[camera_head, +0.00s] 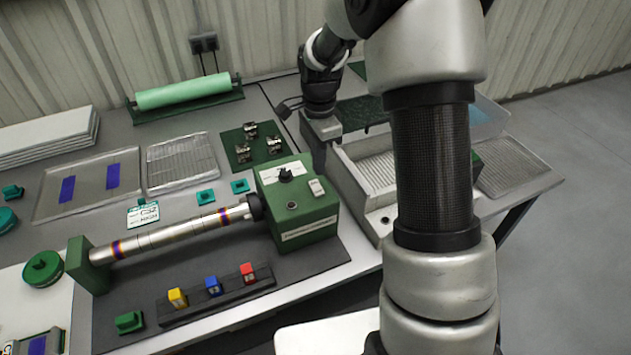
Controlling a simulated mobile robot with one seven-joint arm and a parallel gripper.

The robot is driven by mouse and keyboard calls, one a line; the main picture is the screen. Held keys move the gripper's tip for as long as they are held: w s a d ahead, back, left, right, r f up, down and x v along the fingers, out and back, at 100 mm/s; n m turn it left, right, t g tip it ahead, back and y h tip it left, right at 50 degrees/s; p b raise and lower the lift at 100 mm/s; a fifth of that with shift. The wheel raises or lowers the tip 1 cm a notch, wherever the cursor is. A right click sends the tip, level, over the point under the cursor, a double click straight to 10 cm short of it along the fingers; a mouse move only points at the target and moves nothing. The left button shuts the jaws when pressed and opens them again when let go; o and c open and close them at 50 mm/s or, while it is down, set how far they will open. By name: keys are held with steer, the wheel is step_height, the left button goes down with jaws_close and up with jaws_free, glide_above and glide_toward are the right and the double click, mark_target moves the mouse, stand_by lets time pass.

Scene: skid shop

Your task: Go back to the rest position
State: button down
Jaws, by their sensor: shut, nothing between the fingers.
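My gripper (318,165) points down beside the green control box (290,205), near the left end of the ribbed metal tray unit (375,150). Its fingers are shut with nothing visible between them. My arm crosses the right half of the view and hides part of the tray unit. I cannot tell whether the fingertips touch anything.
A banded metal roller (170,233) runs left from the control box. A black rack (215,297) holds yellow, blue and red blocks in front. Metal trays (85,185) and a green roll (182,92) lie behind. Open floor (565,230) is at the right.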

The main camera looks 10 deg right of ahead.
stand_by(0.4)
steer(key=s+r+n+t+p, duration=0.2)
steer(key=s+r+n, duration=0.3)
steer(key=s+r, duration=0.45)
steer(key=s+r+n+t+p, duration=0.15)
steer(key=s+r+n, duration=0.4)
steer(key=r, duration=0.75)
steer(key=s+r+n+t, duration=0.1)
steer(key=s+n, duration=0.1)
steer(key=s, duration=0.3)
steer(key=s+r+n+t+p, duration=0.1)
steer(key=s+n, duration=0.2)
steer(key=s, duration=0.2)
steer(key=shift+r, duration=0.25)
